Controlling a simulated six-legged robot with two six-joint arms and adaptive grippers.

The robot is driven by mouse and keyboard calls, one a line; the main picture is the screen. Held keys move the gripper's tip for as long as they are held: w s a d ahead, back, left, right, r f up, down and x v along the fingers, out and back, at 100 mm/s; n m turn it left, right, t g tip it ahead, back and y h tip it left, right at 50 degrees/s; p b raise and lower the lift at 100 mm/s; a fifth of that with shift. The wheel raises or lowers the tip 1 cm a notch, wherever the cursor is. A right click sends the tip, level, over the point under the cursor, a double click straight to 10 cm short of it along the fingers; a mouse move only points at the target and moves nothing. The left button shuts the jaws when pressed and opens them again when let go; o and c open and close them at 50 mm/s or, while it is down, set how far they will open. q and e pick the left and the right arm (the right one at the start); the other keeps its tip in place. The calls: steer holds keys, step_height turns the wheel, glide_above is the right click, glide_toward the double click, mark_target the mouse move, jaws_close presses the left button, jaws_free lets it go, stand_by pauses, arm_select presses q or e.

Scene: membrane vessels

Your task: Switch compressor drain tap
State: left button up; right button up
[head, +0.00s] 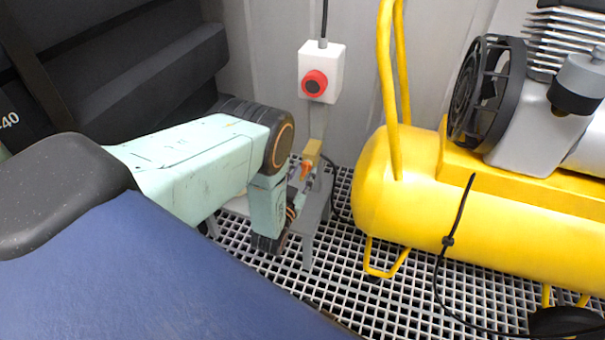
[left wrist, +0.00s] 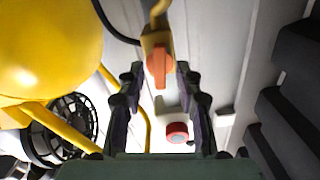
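The drain tap is a brass-coloured body (head: 313,150) with an orange handle (head: 306,168), low beside the yellow compressor tank (head: 400,190). In the left wrist view the orange handle (left wrist: 159,65) sits centred between the fingertips, with a gap on each side. The tap body (left wrist: 156,40) shows just above it. My left gripper (head: 302,180) is at the tap, partly hidden behind its own wrist. It also shows in the left wrist view (left wrist: 159,78), open with nothing held. I cannot tell how deep the handle lies between the fingers. My right gripper is out of view.
A white box with a red button (head: 314,83) hangs on the wall above. A small grey stand (head: 308,230) is under the tap on the grating floor. Yellow pipes (head: 386,70) rise from the tank, and a black cable (head: 460,215) hangs over it.

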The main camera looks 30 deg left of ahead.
arm_select(q)
jaws_close()
stand_by(0.5)
steer(key=m, duration=0.3)
steer(key=shift+d+m+p, duration=0.1)
steer(key=shift+m+p, duration=0.25)
steer(key=shift+m, duration=0.05)
steer(key=m, duration=0.3)
steer(key=shift+f+m, duration=0.15)
steer(key=shift+m, duration=0.15)
steer(key=m, duration=0.4)
steer(key=shift+d+f+m+p, duration=0.1)
steer(key=shift+m+p, duration=0.2)
steer(key=shift+p, duration=0.1)
steer(key=shift+m, duration=1.8)
steer(key=shift+f, duration=0.1)
steer(key=shift+o, duration=0.2)
jaws_free()
